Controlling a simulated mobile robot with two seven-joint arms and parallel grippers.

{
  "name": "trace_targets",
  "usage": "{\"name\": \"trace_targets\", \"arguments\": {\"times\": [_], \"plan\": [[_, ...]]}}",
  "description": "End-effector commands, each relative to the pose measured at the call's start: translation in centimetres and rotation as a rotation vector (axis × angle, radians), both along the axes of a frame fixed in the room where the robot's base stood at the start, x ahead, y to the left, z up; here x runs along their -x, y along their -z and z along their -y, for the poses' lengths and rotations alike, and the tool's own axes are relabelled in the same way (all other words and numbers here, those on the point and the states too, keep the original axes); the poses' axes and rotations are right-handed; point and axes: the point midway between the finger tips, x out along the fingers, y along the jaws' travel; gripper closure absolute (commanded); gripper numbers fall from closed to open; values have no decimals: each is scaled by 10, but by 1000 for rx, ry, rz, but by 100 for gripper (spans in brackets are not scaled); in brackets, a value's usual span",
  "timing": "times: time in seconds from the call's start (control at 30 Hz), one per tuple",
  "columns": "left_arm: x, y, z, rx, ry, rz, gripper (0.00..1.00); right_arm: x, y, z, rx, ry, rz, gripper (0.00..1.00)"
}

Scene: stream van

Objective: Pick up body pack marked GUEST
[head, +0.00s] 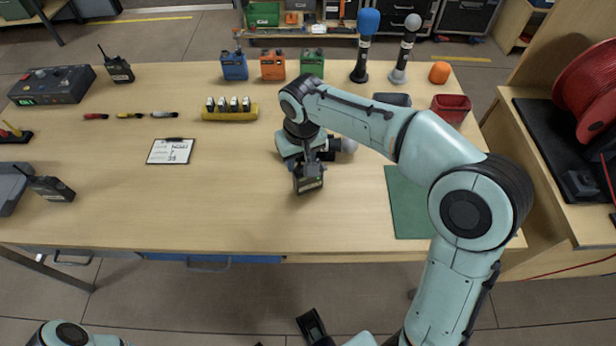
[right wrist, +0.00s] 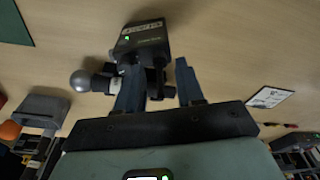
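A black body pack (head: 308,180) with a pale label and a small green light is at the near middle of the table. It also shows in the right wrist view (right wrist: 142,38); its label is too small to read. My right gripper (head: 312,158) is right over it. In the right wrist view its two fingers (right wrist: 158,90) stand apart, with a dark part of the pack between them and a gap to the right finger. A dark part at the bottom edge (head: 312,326) may be my left gripper; its fingers are not clear.
A ball-headed microphone (head: 346,145) lies just behind the pack. Blue (head: 234,66), orange (head: 272,65) and green (head: 312,63) packs stand at the back. A yellow battery holder (head: 229,112), a clipboard (head: 170,151) and a green mat (head: 406,205) lie around.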

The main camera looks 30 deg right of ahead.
Motion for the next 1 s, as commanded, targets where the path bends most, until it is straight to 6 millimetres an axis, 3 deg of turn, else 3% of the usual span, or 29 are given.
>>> {"name": "trace_targets", "arguments": {"times": [0.03, 0.13, 1.0], "plan": [[0, 0, 0, 0, 0, 0, 35, 0, 0, 0, 0, 0, 0, 69], [0, 0, 0, 0, 0, 0, 35, 0, 0, 0, 0, -1, 0, 100], [0, 0, 0, 0, 0, 0, 35, 0, 0, 0, 0, -1, 0, 100]]}}
